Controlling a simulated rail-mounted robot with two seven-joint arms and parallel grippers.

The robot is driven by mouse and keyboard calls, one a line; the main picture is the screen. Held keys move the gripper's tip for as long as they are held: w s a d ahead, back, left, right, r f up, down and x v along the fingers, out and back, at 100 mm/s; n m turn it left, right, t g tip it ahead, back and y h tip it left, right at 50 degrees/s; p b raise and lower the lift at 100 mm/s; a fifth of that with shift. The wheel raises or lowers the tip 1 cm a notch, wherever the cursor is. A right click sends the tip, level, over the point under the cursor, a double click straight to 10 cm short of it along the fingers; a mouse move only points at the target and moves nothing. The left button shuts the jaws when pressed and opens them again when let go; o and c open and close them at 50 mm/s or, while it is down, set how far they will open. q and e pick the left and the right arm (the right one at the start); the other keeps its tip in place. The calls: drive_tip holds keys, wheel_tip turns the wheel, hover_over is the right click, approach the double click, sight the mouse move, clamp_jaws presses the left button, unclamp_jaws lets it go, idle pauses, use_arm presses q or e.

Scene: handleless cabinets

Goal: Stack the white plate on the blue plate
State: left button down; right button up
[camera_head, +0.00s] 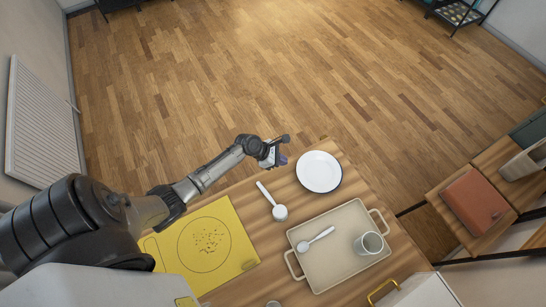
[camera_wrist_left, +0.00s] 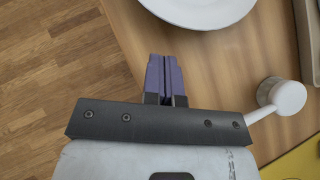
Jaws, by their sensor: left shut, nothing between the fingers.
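A white plate (camera_head: 318,171) with a thin dark rim lies near the far edge of the wooden table. Part of its white surface also shows at the top of the left wrist view (camera_wrist_left: 205,10). I see no separate blue plate, and I cannot tell whether one is under the white plate. My left gripper (camera_head: 283,160) is just left of the white plate, apart from it, near the table's far edge. Its purple fingers (camera_wrist_left: 165,65) are closed together with nothing between them. My right gripper is not in view.
A white ladle (camera_head: 279,211) lies near the plate. A beige tray (camera_head: 318,274) holds a spoon (camera_head: 316,240) and a grey mug (camera_head: 369,243). A yellow board (camera_head: 232,262) lies at left. Bare wood surrounds the ladle; open floor lies beyond the table.

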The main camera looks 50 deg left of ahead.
sight(301, 165)
use_arm(q)
drive_tip(key=shift+w+d+f, duration=0.2)
drive_tip(key=shift+w+d, duration=0.35)
drive_tip(key=shift+w, duration=0.1)
drive_tip(key=shift+w+d+f, duration=0.15)
drive_tip(key=shift+w+d, duration=0.35)
drive_tip(key=shift+w, duration=0.1)
drive_tip(key=shift+w+d, duration=0.4)
drive_tip(key=shift+w, duration=0.05)
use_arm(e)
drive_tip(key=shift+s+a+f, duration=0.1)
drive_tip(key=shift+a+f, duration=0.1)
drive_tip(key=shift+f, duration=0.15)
use_arm(q)
drive_tip(key=shift+r, duration=0.1)
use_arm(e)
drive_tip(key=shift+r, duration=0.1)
